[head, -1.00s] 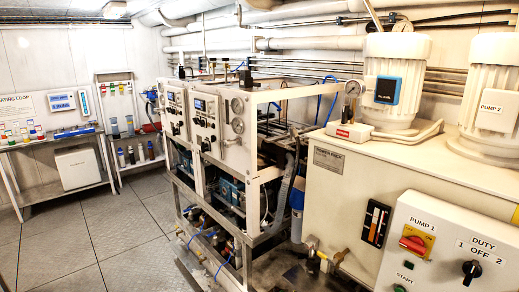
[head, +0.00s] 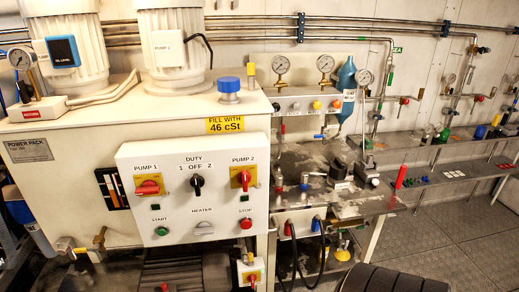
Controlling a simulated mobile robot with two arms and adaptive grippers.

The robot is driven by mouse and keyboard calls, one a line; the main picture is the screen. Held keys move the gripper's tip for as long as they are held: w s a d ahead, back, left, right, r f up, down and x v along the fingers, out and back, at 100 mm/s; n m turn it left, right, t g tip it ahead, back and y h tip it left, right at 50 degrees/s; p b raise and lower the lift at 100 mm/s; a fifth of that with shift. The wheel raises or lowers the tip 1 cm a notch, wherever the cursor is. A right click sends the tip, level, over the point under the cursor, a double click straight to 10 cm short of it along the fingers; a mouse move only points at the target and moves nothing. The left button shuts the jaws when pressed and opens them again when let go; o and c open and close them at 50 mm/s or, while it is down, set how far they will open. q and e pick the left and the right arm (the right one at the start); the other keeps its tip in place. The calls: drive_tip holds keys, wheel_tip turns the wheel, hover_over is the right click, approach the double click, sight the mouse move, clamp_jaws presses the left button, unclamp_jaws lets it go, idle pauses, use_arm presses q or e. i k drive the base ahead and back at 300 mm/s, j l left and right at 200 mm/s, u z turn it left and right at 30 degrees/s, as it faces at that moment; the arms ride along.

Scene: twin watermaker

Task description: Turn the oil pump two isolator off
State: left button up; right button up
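The Pump 2 isolator (head: 243,179) is a red rotary handle on a yellow plate, at the upper right of the white control box (head: 206,245) under the label PUMP 2. Its handle looks roughly upright; its exact setting is too small to read. The Pump 1 isolator (head: 148,187) is a similar red handle on yellow at the left, and its handle looks closer to horizontal. Between them is the black duty selector (head: 197,186), marked 1 OFF 2. Neither of my grippers is in view.
The box is fixed to the front of the cream power pack (head: 70,190), with two motors (head: 178,45) on top. A green start button (head: 161,231) and red stop button (head: 246,223) sit below. A workbench (head: 385,204) stands right; open floor (head: 420,245) lies beyond.

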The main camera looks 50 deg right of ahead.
sight(244, 177)
drive_tip(key=z, duration=1.55)
drive_tip(key=k+l+z, duration=0.1)
drive_tip(key=z, duration=0.35)
drive_tip(key=l, duration=0.1)
